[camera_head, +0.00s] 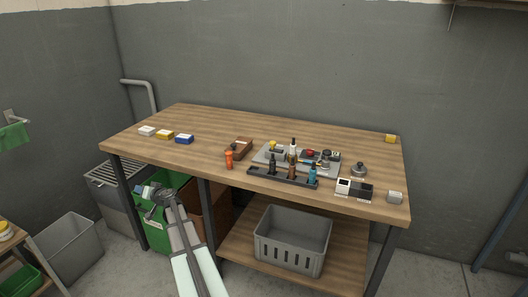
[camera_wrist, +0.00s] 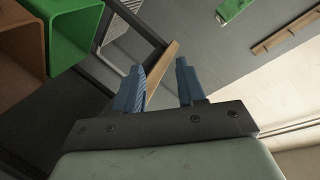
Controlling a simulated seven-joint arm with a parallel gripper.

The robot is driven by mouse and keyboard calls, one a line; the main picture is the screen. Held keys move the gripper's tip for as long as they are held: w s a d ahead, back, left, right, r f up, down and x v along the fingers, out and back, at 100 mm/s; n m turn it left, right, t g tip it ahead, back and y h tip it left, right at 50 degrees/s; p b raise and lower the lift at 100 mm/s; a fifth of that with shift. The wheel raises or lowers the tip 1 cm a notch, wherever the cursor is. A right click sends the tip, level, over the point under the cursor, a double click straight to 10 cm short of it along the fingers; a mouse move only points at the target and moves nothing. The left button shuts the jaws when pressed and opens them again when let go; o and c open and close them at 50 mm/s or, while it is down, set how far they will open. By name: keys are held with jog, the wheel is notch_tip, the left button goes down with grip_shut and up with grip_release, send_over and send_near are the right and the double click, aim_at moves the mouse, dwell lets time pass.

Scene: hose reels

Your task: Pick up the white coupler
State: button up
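No part is clearly recognisable as the white coupler at this size. White-looking candidates on the wooden table (camera_head: 200,143) are a small white block (camera_head: 146,131) at the left end, a white-topped block (camera_head: 343,187) near the front right, and a white-topped bottle (camera_head: 292,151) at the middle. My gripper (camera_head: 150,192) is below and in front of the table's left part, away from all of these. In the wrist view my gripper (camera_wrist: 158,82) has its two blue fingers apart with nothing between them.
A yellow block (camera_head: 165,134) and a blue block (camera_head: 184,139) lie at the table's left. A black rack (camera_head: 282,178) of bottles and a grey tray (camera_head: 262,158) fill the middle right. A grey crate (camera_head: 292,241) sits on the lower shelf. Green and brown bins stand near my gripper.

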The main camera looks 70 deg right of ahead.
jog(key=s+d+r+m+h, duration=0.25)
jog(key=s+d+r, duration=0.35)
jog(key=d, duration=0.4)
jog(key=s+d+r+m+g+h, duration=0.15)
jog(key=s+d+r+h, duration=0.35)
jog(key=d, duration=0.5)
jog(key=s+d+r+m+h, duration=0.25)
jog(key=s+d+r, duration=0.45)
jog(key=d, duration=0.4)
jog(key=s+d+r, duration=0.2)
jog(key=s+d, duration=0.2)
jog(key=s, duration=0.5)
jog(key=s+d+r+m+h, duration=0.15)
jog(key=s+d, duration=0.25)
jog(key=s, duration=0.6)
jog(key=s+d+r+y, duration=0.15)
jog(key=s+d, duration=0.25)
jog(key=s, duration=0.5)
jog(key=n+t+y, duration=0.3)
jog(key=n+y, duration=0.3)
jog(key=n, duration=0.8)
send_near(294, 139)
jog(key=d+x, duration=0.1)
jog(key=x, duration=0.2)
jog(key=shift+a+f+x, duration=0.1)
jog(key=shift+x, duration=1.7)
jog(key=shift+a+f+x, duration=0.1)
jog(key=shift+f+x, duration=0.05)
jog(key=shift+x, duration=1.6)
jog(key=shift+w, duration=0.1)
